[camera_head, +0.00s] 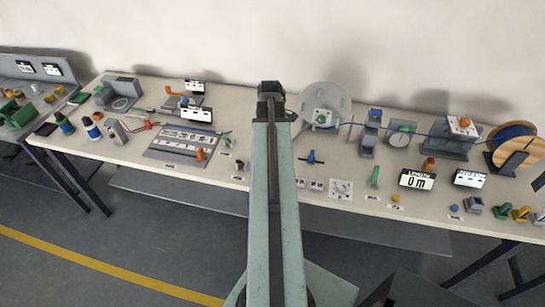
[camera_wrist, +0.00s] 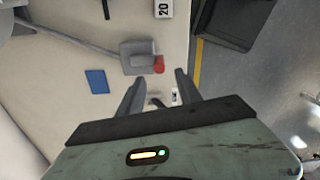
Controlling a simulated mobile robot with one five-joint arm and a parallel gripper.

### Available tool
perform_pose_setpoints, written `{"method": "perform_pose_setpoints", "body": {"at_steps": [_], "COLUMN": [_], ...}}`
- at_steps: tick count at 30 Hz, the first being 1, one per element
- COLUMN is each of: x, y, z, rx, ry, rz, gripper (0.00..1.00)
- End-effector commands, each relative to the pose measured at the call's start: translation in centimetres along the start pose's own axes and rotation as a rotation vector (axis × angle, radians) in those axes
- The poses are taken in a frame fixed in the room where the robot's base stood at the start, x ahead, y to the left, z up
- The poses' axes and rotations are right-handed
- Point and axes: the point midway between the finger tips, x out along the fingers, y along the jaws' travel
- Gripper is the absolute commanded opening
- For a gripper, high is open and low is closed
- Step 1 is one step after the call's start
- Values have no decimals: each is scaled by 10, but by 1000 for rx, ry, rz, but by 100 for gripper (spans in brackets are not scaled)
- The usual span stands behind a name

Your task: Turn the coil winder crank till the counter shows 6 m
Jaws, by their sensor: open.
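A grey round disc with a white hub (camera_head: 324,118), which looks like the coil winder, stands at the back of the bench. A small green part sits on its hub; I cannot tell for sure whether this is the crank. The counter display (camera_head: 417,180) reads 0 m. My gripper (camera_head: 270,90) is just left of the disc, its fingertips hard to make out in the head view. In the wrist view my gripper (camera_wrist: 157,88) is open and empty, with a grey block with a red cap (camera_wrist: 140,58) just beyond the fingers.
A blue cable runs right from the disc past a grey post (camera_head: 368,140), a dial gauge (camera_head: 401,134) and a grey housing (camera_head: 450,138) to a wooden reel (camera_head: 515,145). A grey board (camera_head: 183,144) lies left.

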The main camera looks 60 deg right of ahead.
Motion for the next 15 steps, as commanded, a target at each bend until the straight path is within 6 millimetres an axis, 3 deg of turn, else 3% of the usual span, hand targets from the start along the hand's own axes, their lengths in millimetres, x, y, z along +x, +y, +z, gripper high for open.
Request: {"method": "perform_pose_setpoints", "body": {"at_steps": [8, 15], "x": [9, 48], "y": [1, 1], "z": [5, 4], "rx": [-6, -5], "ry": [0, 0], "rz": [0, 0], "gripper": [41, 41]}}
